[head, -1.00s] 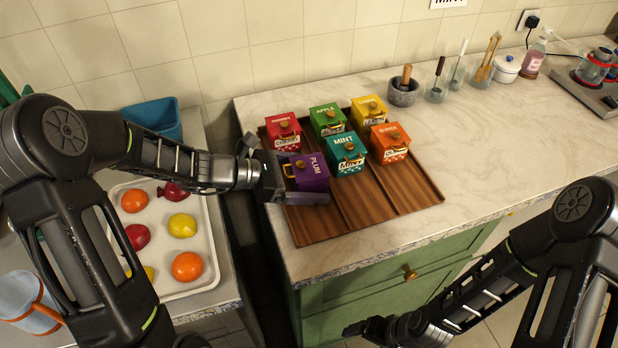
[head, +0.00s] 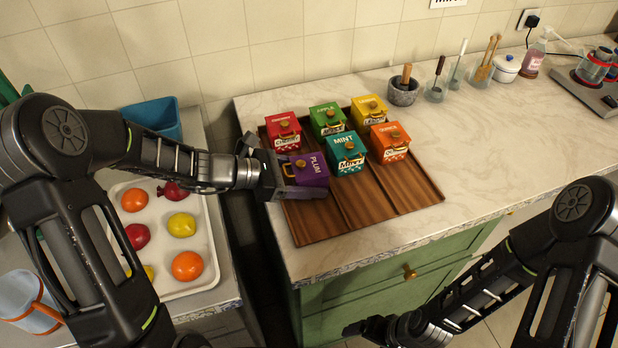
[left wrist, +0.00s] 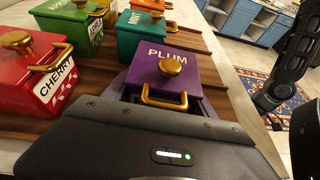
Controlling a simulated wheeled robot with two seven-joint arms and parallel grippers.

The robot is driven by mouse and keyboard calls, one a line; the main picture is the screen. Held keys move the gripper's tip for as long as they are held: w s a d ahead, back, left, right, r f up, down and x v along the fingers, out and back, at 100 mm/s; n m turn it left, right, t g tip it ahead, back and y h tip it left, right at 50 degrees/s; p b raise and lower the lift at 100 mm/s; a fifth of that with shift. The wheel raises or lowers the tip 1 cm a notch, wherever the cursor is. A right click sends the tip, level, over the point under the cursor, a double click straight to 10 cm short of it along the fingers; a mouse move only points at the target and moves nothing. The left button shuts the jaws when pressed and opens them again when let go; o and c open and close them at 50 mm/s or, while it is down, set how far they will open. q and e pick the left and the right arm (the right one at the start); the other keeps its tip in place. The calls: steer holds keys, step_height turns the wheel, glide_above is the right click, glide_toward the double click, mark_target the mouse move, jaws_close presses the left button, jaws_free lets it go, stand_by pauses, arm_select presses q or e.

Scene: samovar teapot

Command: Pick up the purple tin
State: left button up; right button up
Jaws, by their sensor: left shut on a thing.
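The purple tin (head: 311,168), marked PLUM, sits at the front left of the wooden tray (head: 410,190), in front of the red tin. My left gripper (head: 300,176) reaches in from the left and is shut on the purple tin, a finger along its near side. In the left wrist view the purple tin (left wrist: 190,68) shows its lid, gold knob and gold handle just beyond the gripper body; the fingertips are mostly hidden there. Whether the tin touches the tray is hidden. My right gripper (head: 368,328) is low at the bottom, off the counter, its jaws unclear.
Red (head: 283,133), green (head: 328,121), yellow (head: 369,110), teal (head: 346,153) and orange (head: 390,142) tins stand close behind and beside the purple one. The tray's front right is bare. A fruit tray (head: 205,275) lies at left.

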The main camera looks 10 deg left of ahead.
mark_target(310, 166)
arm_select(q)
jaws_close()
stand_by(0.3)
steer(key=shift+r, duration=0.1)
step_height(310, 166, up, 10)
steer(key=shift+f, duration=0.1)
stand_by(0.5)
stand_by(0.4)
